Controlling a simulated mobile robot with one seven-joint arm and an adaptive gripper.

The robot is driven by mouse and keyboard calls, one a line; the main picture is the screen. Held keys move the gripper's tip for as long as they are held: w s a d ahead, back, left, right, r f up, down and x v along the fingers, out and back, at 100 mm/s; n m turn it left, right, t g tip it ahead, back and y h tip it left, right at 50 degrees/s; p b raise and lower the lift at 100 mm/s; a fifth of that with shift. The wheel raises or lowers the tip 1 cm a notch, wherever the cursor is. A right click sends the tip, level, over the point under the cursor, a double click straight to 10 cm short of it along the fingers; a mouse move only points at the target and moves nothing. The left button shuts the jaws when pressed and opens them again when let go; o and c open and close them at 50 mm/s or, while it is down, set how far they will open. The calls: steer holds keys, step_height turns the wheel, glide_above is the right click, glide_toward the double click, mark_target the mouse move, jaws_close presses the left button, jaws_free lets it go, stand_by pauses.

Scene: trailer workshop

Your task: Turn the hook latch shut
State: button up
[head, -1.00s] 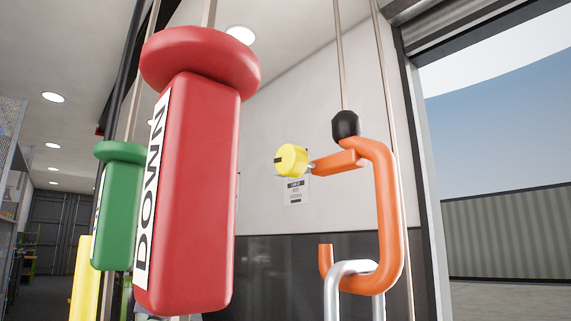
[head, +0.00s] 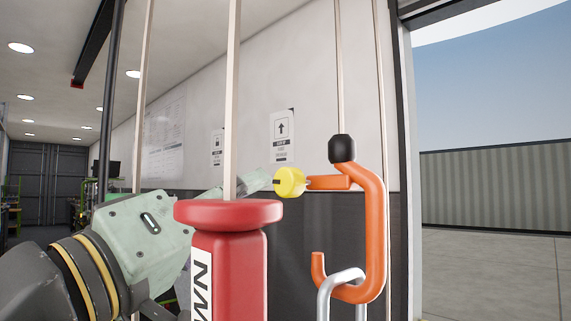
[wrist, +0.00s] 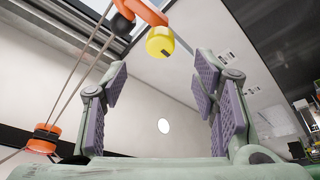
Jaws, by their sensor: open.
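The orange hook (head: 375,230) hangs from a cord under a black stopper (head: 342,149). A silver metal link (head: 340,285) sits in its lower bend. Its latch bar (head: 328,183) sticks out to the left from the top, away from the upturned hook tip, so the mouth stands open. A yellow knob (head: 290,182) caps the bar's end. My gripper (head: 262,182) is just left of the knob, partly hidden by a cord and the red handle. In the wrist view my gripper (wrist: 160,68) is open and empty, with the yellow knob (wrist: 160,42) centred at the fingertips' far end.
A red handle (head: 230,265) hangs close in front of my arm, with its cord (head: 233,100) crossing before the gripper. A wall with signs (head: 282,135) stands behind. In the wrist view an orange and black piece (wrist: 42,138) hangs at left.

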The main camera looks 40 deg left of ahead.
mark_target(283, 183)
steer(key=p+x, duration=0.3)
steer(key=x, duration=0.7)
steer(key=shift+w, duration=0.1)
steer(key=shift+c, duration=0.4)
jaws_close()
